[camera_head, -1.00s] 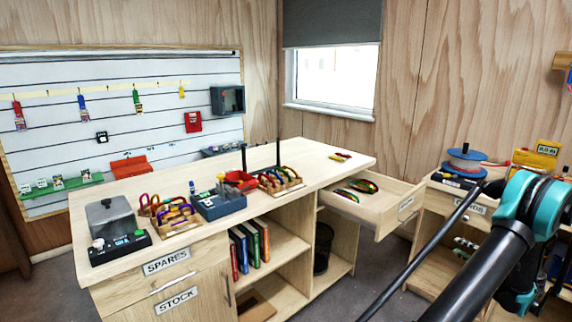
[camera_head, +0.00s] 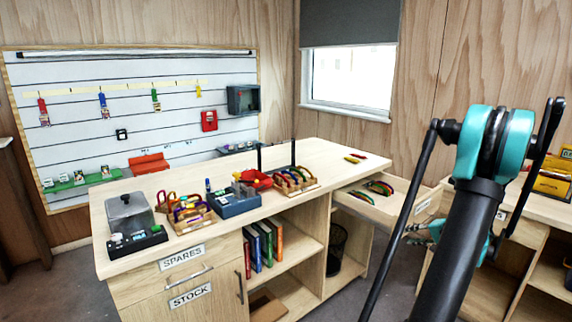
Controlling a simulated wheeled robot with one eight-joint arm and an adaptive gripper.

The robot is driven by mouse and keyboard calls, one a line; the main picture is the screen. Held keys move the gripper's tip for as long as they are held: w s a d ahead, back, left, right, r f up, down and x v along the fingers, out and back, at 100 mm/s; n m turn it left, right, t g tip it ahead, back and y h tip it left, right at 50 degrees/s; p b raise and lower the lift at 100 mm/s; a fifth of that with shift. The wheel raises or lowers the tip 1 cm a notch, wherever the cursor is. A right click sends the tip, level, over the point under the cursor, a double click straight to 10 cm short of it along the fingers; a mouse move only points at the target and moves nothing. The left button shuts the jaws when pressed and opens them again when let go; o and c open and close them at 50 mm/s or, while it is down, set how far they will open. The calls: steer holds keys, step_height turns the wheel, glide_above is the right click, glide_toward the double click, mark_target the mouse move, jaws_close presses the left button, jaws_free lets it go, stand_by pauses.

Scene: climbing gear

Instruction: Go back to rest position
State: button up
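My arm rises at the right of the head view, with a black link and a large teal joint. Small grey and teal parts show behind it, just right of the open drawer (camera_head: 385,213). They may be my gripper (camera_head: 418,236), but they are too small and too covered to tell whether it is open, shut or holding anything. The drawer juts from the right end of the wooden counter (camera_head: 330,155), with colourful looped gear (camera_head: 380,188) in it.
The counter carries a scale-like device (camera_head: 130,218), racks of coloured carabiners (camera_head: 190,212) and a blue box (camera_head: 235,200). Books (camera_head: 265,245) stand on a shelf below. A slatted wall board (camera_head: 100,110) hangs behind. A second wooden unit (camera_head: 545,230) is at the right, partly behind my arm.

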steer(key=s+a+n+g+h, duration=0.1)
steer(key=s+a+n, duration=0.1)
steer(key=s+a, duration=0.35)
steer(key=s+a+r+n+g, duration=0.1)
steer(key=s+a+g, duration=0.1)
steer(key=a, duration=0.7)
steer(key=s+a+n+g+h, duration=0.1)
steer(key=s+a+n, duration=0.15)
steer(key=a, duration=0.45)
steer(key=s+a+f+n+h, duration=0.1)
steer(key=s+a+n, duration=0.1)
steer(key=s, duration=0.6)
steer(key=s+a+f+n+g+h, duration=0.1)
steer(key=s+a, duration=0.3)
steer(key=s, duration=0.5)
steer(key=shift+a+f+n+h, duration=0.2)
steer(key=shift+f+n+h, duration=0.35)
steer(key=shift+n+h, duration=0.2)
